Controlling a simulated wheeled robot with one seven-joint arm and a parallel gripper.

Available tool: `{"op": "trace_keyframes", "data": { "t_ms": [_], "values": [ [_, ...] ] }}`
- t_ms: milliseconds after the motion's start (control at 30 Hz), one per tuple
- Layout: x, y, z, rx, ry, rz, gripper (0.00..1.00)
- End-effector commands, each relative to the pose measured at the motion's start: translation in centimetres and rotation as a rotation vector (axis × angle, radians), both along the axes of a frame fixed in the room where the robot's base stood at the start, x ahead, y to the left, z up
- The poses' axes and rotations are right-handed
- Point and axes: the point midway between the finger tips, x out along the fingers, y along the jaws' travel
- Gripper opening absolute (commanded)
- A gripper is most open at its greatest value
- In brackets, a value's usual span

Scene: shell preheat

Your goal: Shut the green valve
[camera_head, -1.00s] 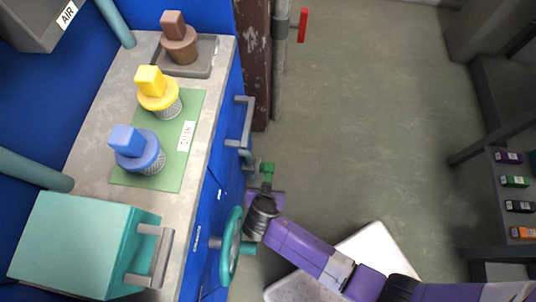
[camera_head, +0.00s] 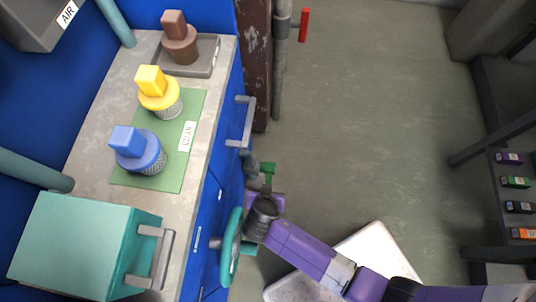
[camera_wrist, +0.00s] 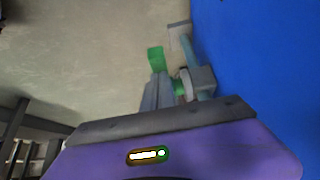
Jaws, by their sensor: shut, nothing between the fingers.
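The green valve has a small green handle (camera_head: 268,168) beside the front of the blue cabinet, low down by a grey pipe. In the wrist view the handle (camera_wrist: 156,61) stands upright just past my fingertips, with a green part by the grey pipe fitting. My gripper (camera_wrist: 160,84) is shut and empty. Its grey fingers are close to the valve and partly cover it; I cannot tell whether they touch it. In the head view my gripper (camera_head: 267,186) is just below the handle, its fingers small and partly hidden by my wrist.
A teal handwheel (camera_head: 231,247) stands close to my wrist on the left. The blue cabinet (camera_wrist: 255,60) is close on the right in the wrist view. A red handle (camera_head: 304,25) sits on a grey pipe farther back. The floor to the right (camera_head: 370,120) is clear.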

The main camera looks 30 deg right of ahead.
Motion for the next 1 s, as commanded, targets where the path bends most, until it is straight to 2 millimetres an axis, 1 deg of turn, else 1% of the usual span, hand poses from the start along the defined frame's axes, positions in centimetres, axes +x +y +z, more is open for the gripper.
{"op": "trace_keyframes", "data": {
  "t_ms": [33,200,600,700,800,900,1000],
  "values": [
    [-0.2,0.1,1.3,0.0,0.001,0.002,0.0],
    [0.1,-0.1,5.5,-0.005,-0.005,-0.001,0.0],
    [0.4,-0.4,14.7,-0.013,-0.015,-0.005,0.0],
    [0.5,-0.4,16.6,-0.015,-0.018,-0.005,0.0],
    [0.5,-0.4,18.0,-0.017,-0.019,-0.004,0.0],
    [0.5,-0.5,18.9,-0.019,-0.018,-0.004,0.0],
    [0.5,-0.5,19.4,-0.018,-0.019,-0.005,0.0]
  ]
}}
